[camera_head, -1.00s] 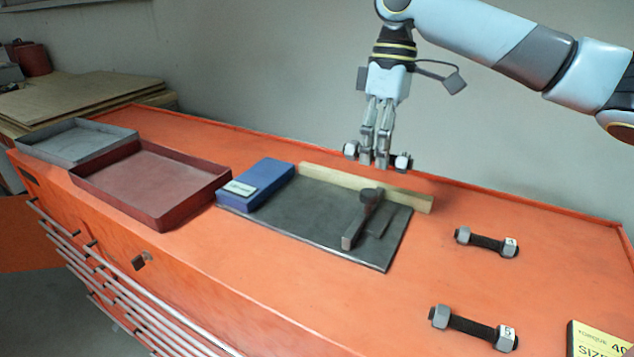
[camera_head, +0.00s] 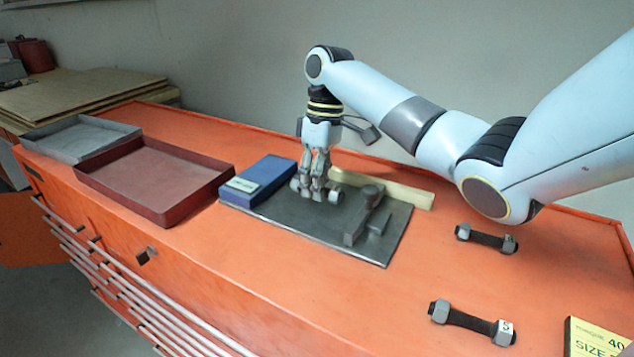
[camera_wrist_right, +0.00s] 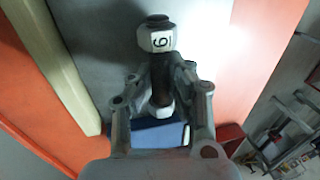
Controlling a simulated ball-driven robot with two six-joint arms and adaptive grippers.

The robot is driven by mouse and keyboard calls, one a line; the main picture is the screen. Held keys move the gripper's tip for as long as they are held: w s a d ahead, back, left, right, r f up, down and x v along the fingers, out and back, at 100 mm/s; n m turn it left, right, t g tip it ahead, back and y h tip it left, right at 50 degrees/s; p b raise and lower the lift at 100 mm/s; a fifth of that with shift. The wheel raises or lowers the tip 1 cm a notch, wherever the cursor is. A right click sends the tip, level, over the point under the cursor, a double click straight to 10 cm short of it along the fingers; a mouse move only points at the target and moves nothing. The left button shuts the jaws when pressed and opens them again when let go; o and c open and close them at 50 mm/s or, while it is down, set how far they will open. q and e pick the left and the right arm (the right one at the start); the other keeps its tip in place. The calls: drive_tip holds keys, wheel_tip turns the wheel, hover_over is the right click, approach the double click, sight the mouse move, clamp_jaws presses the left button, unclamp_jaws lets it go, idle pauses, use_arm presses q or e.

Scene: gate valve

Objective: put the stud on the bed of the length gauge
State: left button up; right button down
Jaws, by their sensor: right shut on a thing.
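The length gauge is a dark flat bed (camera_head: 290,222) with a blue block (camera_head: 260,178) at its left, a pale wooden fence (camera_head: 408,194) along its back and a dark sliding jaw (camera_head: 362,215) to the right. My right gripper (camera_head: 317,190) points down over the bed, between the blue block and the jaw. It is shut on the stud (camera_head: 335,195), across the middle of its dark shank. In the right wrist view the stud's near nut (camera_wrist_right: 157,39) bears a white label with one digit. I cannot tell whether the stud touches the bed. My left gripper is not in view.
Two more studs lie on the orange bench at the right, one farther back (camera_head: 486,239) and one nearer (camera_head: 471,323). A yellow sign (camera_head: 597,340) is at the lower right. A red tray (camera_head: 150,180) and a grey tray (camera_head: 80,140) stand at the left.

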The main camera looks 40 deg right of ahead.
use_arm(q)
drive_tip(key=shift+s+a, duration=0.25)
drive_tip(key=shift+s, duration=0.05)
use_arm(e)
drive_tip(key=shift+f, duration=0.25)
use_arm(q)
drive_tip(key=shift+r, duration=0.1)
use_arm(e)
drive_tip(key=shift+f, duration=0.4)
drive_tip(key=c, duration=1.3)
unclamp_jaws()
drive_tip(key=v, duration=0.5)
drive_tip(key=shift+r+b, duration=0.4)
use_arm(q)
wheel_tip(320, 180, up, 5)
drive_tip(key=p, duration=0.5)
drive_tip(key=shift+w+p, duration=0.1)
drive_tip(key=shift+p, duration=0.2)
use_arm(e)
drive_tip(key=v, duration=0.7)
drive_tip(key=shift+r, duration=0.2)
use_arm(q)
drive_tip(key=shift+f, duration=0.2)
